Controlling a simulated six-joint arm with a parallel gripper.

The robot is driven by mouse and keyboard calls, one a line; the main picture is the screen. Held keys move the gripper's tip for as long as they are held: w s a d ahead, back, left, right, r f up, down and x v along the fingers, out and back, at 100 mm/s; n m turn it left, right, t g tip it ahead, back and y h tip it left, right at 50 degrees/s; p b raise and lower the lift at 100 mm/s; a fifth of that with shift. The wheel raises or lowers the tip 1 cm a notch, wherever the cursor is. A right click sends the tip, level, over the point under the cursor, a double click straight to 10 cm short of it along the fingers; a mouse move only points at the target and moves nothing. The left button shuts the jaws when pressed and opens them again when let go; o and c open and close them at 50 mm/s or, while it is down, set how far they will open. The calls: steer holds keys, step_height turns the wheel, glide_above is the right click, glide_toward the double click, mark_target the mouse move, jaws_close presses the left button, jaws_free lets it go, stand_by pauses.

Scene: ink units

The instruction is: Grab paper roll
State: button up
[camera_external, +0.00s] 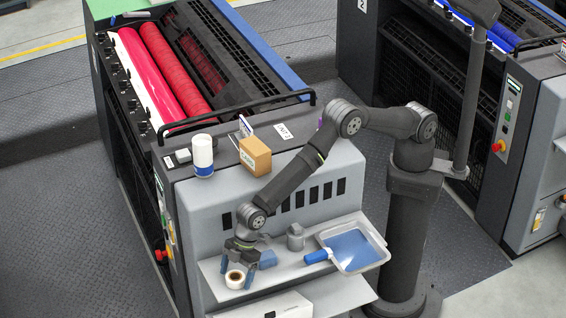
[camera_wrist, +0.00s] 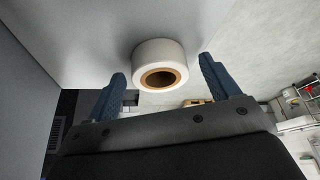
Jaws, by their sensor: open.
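The paper roll (camera_external: 235,279) is white with a brown core and stands on the grey shelf at the front of the ink unit. In the wrist view the roll (camera_wrist: 160,58) shows its round end with the brown core ring. My gripper (camera_external: 243,268) is at the roll in the external view, pointing down. In the wrist view my gripper (camera_wrist: 163,80) has its two blue fingers spread wide, one on each side of the roll. Gaps show between the fingers and the roll, so they look apart from it. The far finger is partly hidden in the external view.
On the shelf (camera_external: 280,278) are a grey tray (camera_external: 374,262) with blue ink, a blue-handled tool (camera_external: 318,257) and a small grey object (camera_external: 295,238). A white-blue can (camera_external: 203,156) and a cardboard box (camera_external: 255,156) stand on the unit's top.

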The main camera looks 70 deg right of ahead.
steer(key=c, duration=1.1)
